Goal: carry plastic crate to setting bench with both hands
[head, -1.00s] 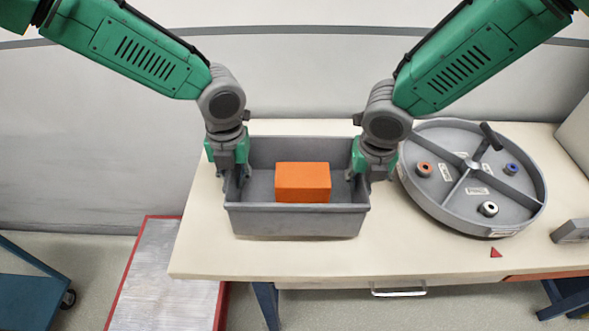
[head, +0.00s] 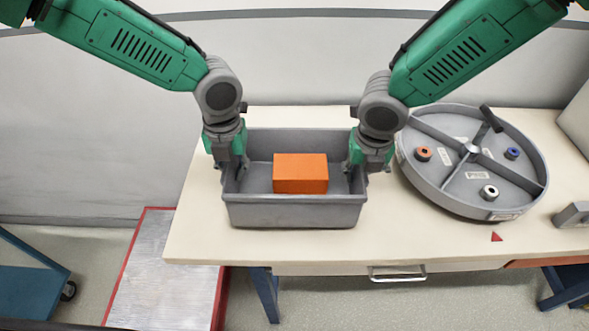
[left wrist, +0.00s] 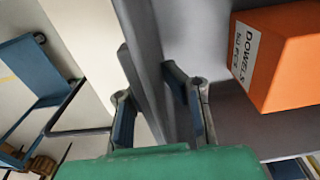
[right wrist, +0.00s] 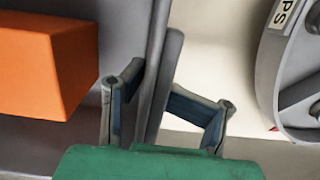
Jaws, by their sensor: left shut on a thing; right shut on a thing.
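The grey plastic crate (head: 292,215) is over the left part of a cream-topped bench (head: 400,240). An orange box (head: 300,173) sits inside it, labelled "DOWELS" in the left wrist view (left wrist: 282,58). My left gripper (head: 233,172) is shut on the crate's left wall, one finger on each side of it in the left wrist view (left wrist: 150,78). My right gripper (head: 357,170) is shut on the right wall, also with a finger on each side in the right wrist view (right wrist: 155,88). The crate looks about level. I cannot tell whether its base touches the bench.
A round, divided grey tray (head: 440,195) with several small rings stands close to the crate's right. A red triangle (head: 496,237) marks the bench top. A red-edged metal platform (head: 160,265) is at lower left, beside a blue cart (head: 30,285).

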